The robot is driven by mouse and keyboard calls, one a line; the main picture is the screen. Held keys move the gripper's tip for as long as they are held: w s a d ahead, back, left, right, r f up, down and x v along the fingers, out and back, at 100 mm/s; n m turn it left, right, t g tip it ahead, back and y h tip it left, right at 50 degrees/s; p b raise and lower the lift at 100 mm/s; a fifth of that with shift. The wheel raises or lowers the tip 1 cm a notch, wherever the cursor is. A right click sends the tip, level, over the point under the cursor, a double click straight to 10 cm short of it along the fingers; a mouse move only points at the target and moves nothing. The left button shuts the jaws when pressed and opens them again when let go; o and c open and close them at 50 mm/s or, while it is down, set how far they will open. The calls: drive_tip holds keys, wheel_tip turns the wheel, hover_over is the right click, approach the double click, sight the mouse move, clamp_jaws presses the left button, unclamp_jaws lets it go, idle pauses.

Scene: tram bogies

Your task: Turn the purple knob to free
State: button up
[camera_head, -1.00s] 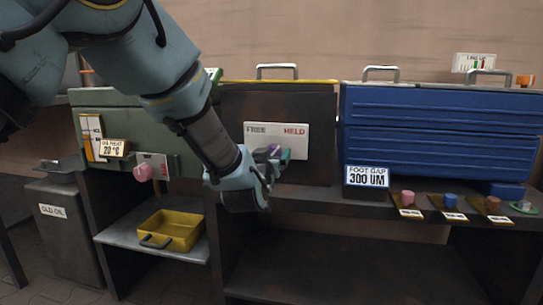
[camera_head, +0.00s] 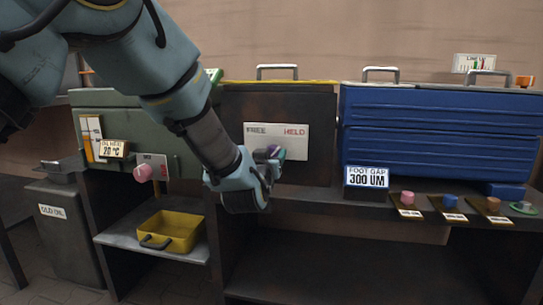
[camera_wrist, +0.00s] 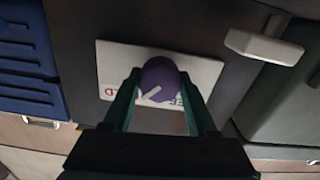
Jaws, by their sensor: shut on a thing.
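The purple knob (camera_wrist: 160,78) sits on a white plate (camera_head: 250,136) marked FREE on the left and HELD on the right. The plate is on a dark cabinet front. In the wrist view the knob is between my gripper's two green fingers (camera_wrist: 158,90), which are closed on its sides. A short white mark on the knob points down and left in that view. In the head view the knob (camera_head: 281,154) is partly hidden by my gripper (camera_head: 275,156), so its pointing direction cannot be read there.
A yellow tray (camera_head: 178,229) lies on a low shelf. A blue case (camera_head: 430,130) and a FOOT GAP display (camera_head: 366,177) stand right. Several small coloured pieces line the bench's right edge.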

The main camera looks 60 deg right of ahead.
drive_tip(key=shift+n, duration=0.4)
drive_tip(key=n+b, duration=0.2)
drive_tip(key=n, duration=0.1)
drive_tip(key=shift+w+f+n+b, duration=0.1)
drive_tip(key=shift+f+n+b, duration=0.1)
drive_tip(key=shift+n+b, duration=0.15)
drive_tip(key=n+b, duration=0.2)
drive_tip(key=n, duration=0.1)
drive_tip(key=shift+n, duration=0.25)
drive_tip(key=n+b, duration=0.3)
drive_tip(key=n, duration=0.2)
drive_tip(key=shift+n+b, duration=0.7)
drive_tip(key=shift+n, duration=0.8)
drive_tip(key=shift+r, duration=0.1)
drive_tip(key=o, duration=1.4)
drive_tip(key=shift+c, duration=0.2)
